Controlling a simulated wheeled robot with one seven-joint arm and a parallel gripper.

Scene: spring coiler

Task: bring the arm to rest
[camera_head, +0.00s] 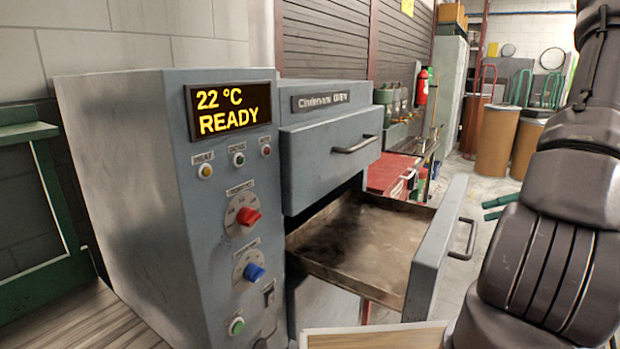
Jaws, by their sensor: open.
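My dark arm (552,235) fills the right side of the view, its links rising upright past the top edge. My gripper is not in view. The arm stands in front of and to the right of a grey oven, close to its open lower drawer (370,235). The drawer is pulled out toward the right and its brown, stained floor looks empty. No part of the arm is clearly seen touching the drawer front; how far apart they are, I cannot tell.
The grey oven (120,180) shows "22 °C READY" on its display (231,108), above red and blue knobs. A pale-edged board (375,337) is at the bottom edge. Brown drums (497,140) stand behind on the open floor.

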